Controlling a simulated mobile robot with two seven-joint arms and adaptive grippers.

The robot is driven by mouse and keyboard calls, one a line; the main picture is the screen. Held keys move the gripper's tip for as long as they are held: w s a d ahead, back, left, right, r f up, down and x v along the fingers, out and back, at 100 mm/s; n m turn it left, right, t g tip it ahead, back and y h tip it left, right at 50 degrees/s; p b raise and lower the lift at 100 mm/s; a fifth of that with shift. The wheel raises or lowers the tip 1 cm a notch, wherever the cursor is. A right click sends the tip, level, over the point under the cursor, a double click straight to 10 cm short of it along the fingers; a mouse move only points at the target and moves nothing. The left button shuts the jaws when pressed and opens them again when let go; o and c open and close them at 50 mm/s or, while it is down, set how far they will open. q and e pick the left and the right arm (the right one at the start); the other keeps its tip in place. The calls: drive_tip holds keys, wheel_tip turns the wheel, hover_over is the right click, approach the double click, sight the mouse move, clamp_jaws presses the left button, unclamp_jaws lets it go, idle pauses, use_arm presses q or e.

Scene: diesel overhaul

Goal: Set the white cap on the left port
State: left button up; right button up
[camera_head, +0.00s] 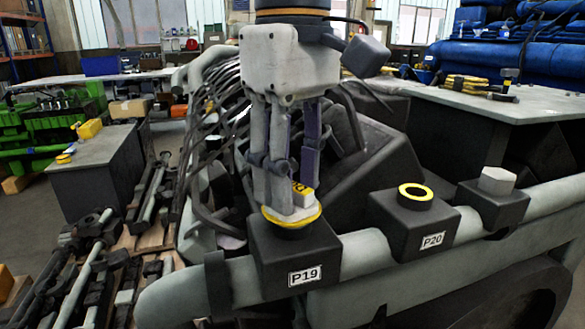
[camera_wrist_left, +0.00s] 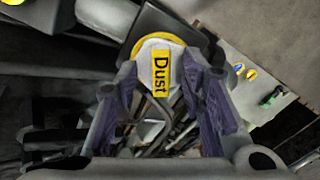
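The white cap (camera_head: 290,212) has a small raised grip with a yellow label. It is at the left port, on the black block marked P19 (camera_head: 262,259), with a yellow ring around its base. In the left wrist view the white cap (camera_wrist_left: 146,66) shows a yellow "Dust" label. My left gripper (camera_head: 292,190) points down at it, its fingers close on both sides of the raised grip. It appears shut on the cap. Whether the cap is fully seated cannot be told. My right gripper is not in view.
The block marked P20 (camera_head: 397,232) has an open port with a yellow ring. A block farther right carries a white hexagonal plug (camera_head: 497,180). A thick grey pipe (camera_head: 365,255) runs along the blocks. Dark hoses stand behind the left port. A grey bench (camera_head: 95,150) is at left.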

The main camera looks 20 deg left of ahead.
use_arm(q)
drive_tip(key=shift+r, duration=0.2)
wheel_tip(320, 180, up, 12)
drive_tip(key=shift+f, duration=0.15)
